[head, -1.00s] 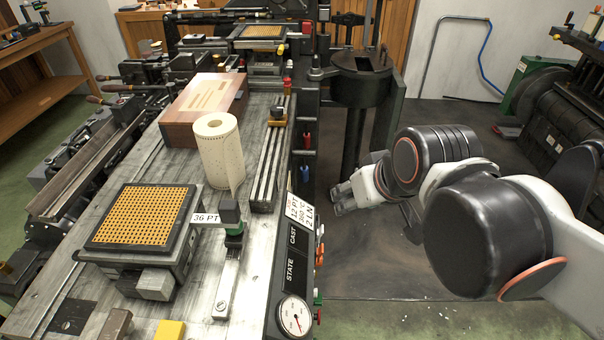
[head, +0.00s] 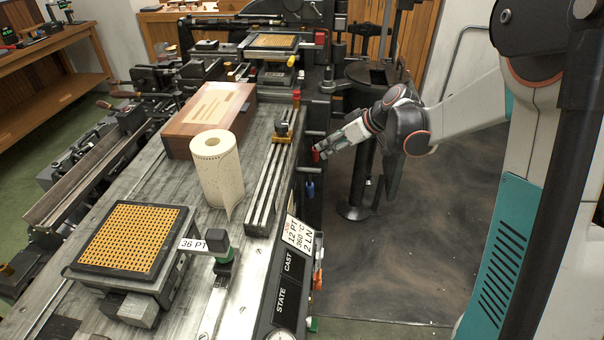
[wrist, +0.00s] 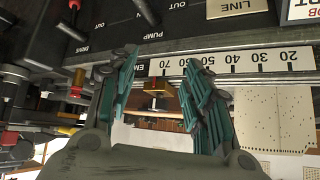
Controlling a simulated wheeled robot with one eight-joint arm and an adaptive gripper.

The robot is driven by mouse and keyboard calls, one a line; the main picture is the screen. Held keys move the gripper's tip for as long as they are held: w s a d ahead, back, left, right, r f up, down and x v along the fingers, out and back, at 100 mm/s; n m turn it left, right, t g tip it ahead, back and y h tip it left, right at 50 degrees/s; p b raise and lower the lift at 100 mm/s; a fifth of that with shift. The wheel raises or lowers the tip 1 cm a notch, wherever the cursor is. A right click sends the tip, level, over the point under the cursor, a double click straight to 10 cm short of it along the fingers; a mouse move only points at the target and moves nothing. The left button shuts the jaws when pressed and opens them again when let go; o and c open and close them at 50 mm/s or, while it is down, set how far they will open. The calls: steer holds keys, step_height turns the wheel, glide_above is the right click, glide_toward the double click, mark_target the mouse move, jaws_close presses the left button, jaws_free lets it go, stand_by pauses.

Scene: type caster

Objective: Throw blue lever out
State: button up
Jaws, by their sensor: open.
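The blue lever (head: 310,188) hangs on the right side face of the caster, beside the long metal rail, in the head view. I cannot make it out in the wrist view. My gripper (head: 322,149) is at the machine's right side, above and slightly right of the blue lever, close to a red lever (head: 315,156). In the wrist view my gripper (wrist: 158,62) shows two teal fingers spread apart, with no object clasped. A yellow block (wrist: 157,87) shows beyond the gap between them.
A perforated paper roll (head: 217,170) and a wooden box (head: 208,120) stand on the bench. A round dark pot (head: 372,75) on a stand is behind my arm. Dark floor lies clear at right.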

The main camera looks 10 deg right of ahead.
steer(key=w+d+f+n+y, duration=0.1)
steer(key=w+d+f+n, duration=0.1)
steer(key=w+f, duration=0.3)
steer(key=w+d+f+n+y, duration=0.1)
steer(key=w+d+f, duration=0.15)
steer(key=f, duration=0.55)
steer(key=n+t+y, duration=0.2)
steer(key=n+y, duration=0.1)
steer(key=n, duration=0.1)
glide_toward(310, 191)
steer(key=d+f, duration=0.2)
steer(key=d, duration=0.1)
steer(key=b+x, duration=0.1)
steer(key=x, duration=0.3)
steer(key=b+x, duration=0.1)
steer(key=x, duration=0.4)
steer(key=b+x, duration=0.1)
steer(key=x, duration=0.3)
steer(key=shift+w+a+r, duration=0.15)
steer(key=shift+w+r, duration=0.05)
steer(key=shift+w, duration=0.15)
jaws_close()
